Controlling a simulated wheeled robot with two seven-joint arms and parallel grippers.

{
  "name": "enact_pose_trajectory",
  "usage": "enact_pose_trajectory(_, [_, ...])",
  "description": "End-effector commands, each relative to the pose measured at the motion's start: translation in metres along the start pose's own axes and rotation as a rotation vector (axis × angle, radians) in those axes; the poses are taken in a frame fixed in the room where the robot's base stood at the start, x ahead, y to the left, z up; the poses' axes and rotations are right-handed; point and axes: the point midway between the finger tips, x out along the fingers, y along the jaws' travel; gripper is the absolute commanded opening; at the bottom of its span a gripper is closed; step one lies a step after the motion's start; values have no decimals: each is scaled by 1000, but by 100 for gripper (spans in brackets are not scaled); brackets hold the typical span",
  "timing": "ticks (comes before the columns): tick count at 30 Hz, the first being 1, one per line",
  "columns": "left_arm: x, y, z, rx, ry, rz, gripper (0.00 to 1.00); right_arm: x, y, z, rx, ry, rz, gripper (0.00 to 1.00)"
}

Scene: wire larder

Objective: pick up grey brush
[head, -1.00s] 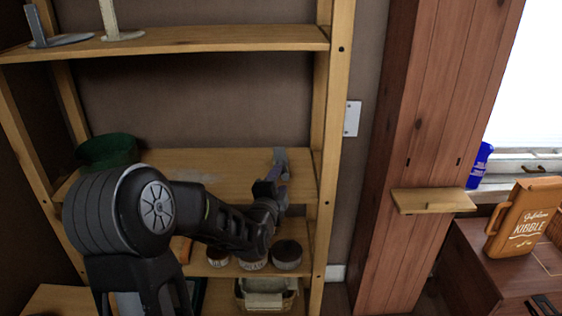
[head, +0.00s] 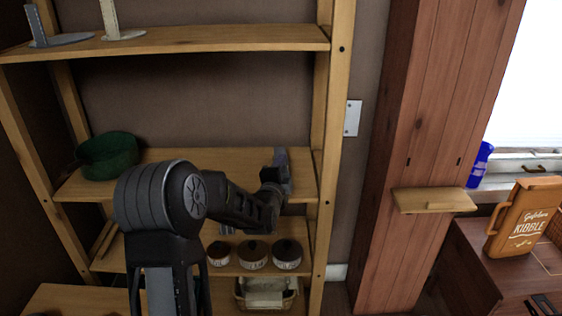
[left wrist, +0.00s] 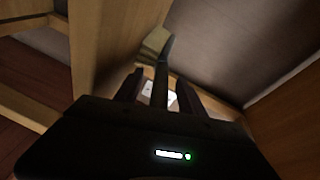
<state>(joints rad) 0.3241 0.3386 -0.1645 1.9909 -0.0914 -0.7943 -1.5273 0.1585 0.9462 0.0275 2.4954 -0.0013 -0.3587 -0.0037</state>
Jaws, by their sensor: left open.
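In the left wrist view, a brush stands out ahead of my left gripper (left wrist: 160,90). Its pale bristle head (left wrist: 155,42) is at the far end, and its dark grey handle (left wrist: 161,84) runs back between the two fingers. The fingers are apart on either side of the handle, and I see no clear grip on it. In the head view my left gripper (head: 277,168) is at the right end of the middle shelf, near the post. The grey shapes there blend, so I cannot separate brush from fingers. My right gripper is out of view.
Several lidded jars (head: 254,254) stand on the shelf below, above a basket (head: 266,294). The right post (head: 327,150) is close to my gripper. The shelf's middle is clear.

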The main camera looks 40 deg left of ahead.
Motion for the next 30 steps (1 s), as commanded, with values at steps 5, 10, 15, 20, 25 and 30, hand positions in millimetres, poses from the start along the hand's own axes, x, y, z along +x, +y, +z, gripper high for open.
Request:
enact_pose_trajectory(5, [4,0,0,-1,0,0,47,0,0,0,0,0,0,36])
enact_pose_trajectory(10, [4,0,0,-1,0,0,47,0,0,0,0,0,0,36])
enact_pose_trajectory(15, [3,0,0,-1,0,0,47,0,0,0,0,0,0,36])
enact_pose_trajectory(20, [3,0,0,0,0,0,44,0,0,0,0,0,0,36])
enact_pose_trajectory(25, [3,0,0,0,0,0,31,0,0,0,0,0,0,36])
enact_pose_trajectory(30, [3,0,0,0,0,0,17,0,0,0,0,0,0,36])
